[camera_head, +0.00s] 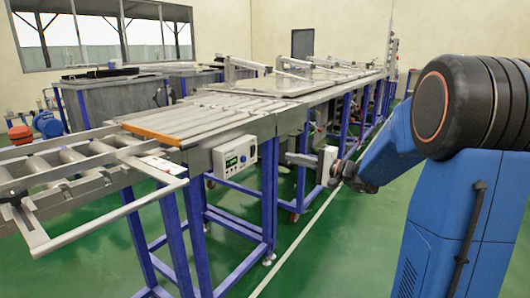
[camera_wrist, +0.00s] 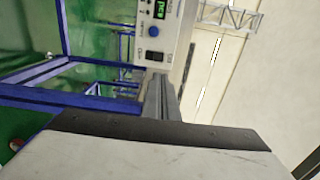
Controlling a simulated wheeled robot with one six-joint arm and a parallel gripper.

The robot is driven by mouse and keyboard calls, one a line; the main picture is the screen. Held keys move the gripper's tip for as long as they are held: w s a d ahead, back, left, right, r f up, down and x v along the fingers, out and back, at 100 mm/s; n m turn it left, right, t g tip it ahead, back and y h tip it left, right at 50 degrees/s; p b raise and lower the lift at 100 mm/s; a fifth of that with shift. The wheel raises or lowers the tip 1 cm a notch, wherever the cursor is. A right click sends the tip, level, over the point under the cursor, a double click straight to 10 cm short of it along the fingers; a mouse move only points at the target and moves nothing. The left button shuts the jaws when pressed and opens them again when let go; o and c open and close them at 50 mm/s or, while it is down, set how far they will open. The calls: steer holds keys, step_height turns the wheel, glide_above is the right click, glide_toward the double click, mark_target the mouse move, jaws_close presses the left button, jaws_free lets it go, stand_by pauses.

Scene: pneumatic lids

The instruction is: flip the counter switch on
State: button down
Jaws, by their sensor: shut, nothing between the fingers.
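The counter is a white control box (camera_head: 235,157) on the side of the conveyor frame, with a small display, a knob and small controls. In the wrist view the box (camera_wrist: 172,38) shows sideways, with a lit green display (camera_wrist: 160,9), a blue knob (camera_wrist: 154,31) and a black switch (camera_wrist: 152,56) near its edge. Whether the switch is on or off is too small to tell. My gripper (camera_head: 289,157) is to the right of the box with a gap between them. In the wrist view my gripper (camera_wrist: 159,76) is shut and empty, its tips appearing just below the switch.
The conveyor table (camera_head: 215,112) with its metal edge runs along above the box. Blue legs (camera_head: 269,195) stand beneath it. A roller section with a protruding rail (camera_head: 110,218) is at the left. The green floor (camera_head: 335,250) in front is clear.

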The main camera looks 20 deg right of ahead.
mark_target(254, 148)
steer(key=x, duration=1.3)
steer(key=shift+w+a, duration=0.25)
steer(key=shift+a, duration=0.05)
steer(key=shift+w, duration=0.1)
steer(key=shift+a, duration=0.1)
steer(key=shift+w+a+g, duration=0.1)
steer(key=shift+g, duration=0.2)
